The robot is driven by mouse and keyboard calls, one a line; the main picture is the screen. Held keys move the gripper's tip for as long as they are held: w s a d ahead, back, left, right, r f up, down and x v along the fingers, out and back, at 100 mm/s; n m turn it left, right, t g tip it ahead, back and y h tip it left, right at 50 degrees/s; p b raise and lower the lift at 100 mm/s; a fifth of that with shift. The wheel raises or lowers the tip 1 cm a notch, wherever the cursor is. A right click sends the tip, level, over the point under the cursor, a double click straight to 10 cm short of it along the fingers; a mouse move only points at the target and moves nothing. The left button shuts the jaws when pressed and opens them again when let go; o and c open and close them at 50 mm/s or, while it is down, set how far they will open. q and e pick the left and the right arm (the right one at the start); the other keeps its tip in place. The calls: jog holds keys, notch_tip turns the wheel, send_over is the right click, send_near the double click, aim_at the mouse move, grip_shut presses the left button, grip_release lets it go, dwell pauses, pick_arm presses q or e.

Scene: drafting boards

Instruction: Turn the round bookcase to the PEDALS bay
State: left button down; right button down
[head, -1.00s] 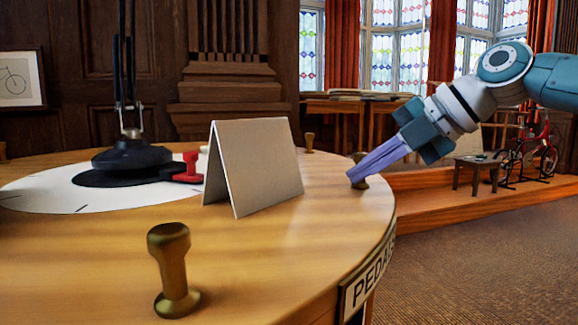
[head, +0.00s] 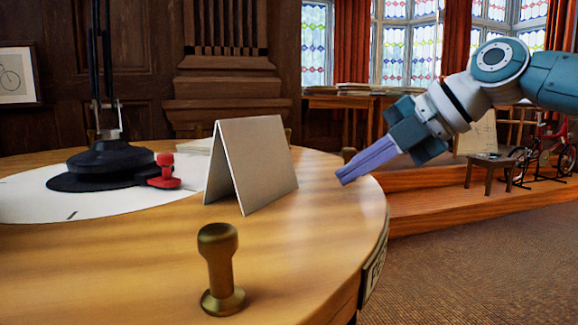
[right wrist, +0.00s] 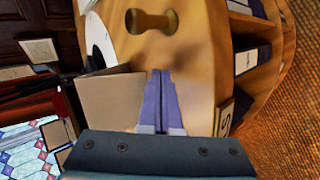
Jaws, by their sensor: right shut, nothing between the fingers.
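The round bookcase (head: 300,275) has a wooden top with upright brass knobs. The front knob (head: 222,270) stands near the front edge; a knob also shows in the right wrist view (right wrist: 151,21). A red pointer (head: 164,172) sits beside a black lamp base (head: 118,157). My left gripper is not in view.
A folded grey card (head: 250,168) stands on the top, left of the gripper. In the right wrist view, binders (right wrist: 252,59) fill bays below the rim. A small stool (head: 489,170) and red bicycle (head: 550,150) stand on a platform at right.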

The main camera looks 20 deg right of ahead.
jog(key=shift+s+r+p, duration=0.15)
jog(key=shift+r+p, duration=0.15)
jog(key=shift+s+a+r+p, duration=0.25)
jog(key=shift+s+r+p, duration=0.1)
jog(key=shift+p, duration=0.15)
notch_tip(320, 180, up, 8)
jog(key=p, duration=0.6)
jog(key=shift+f, duration=0.15)
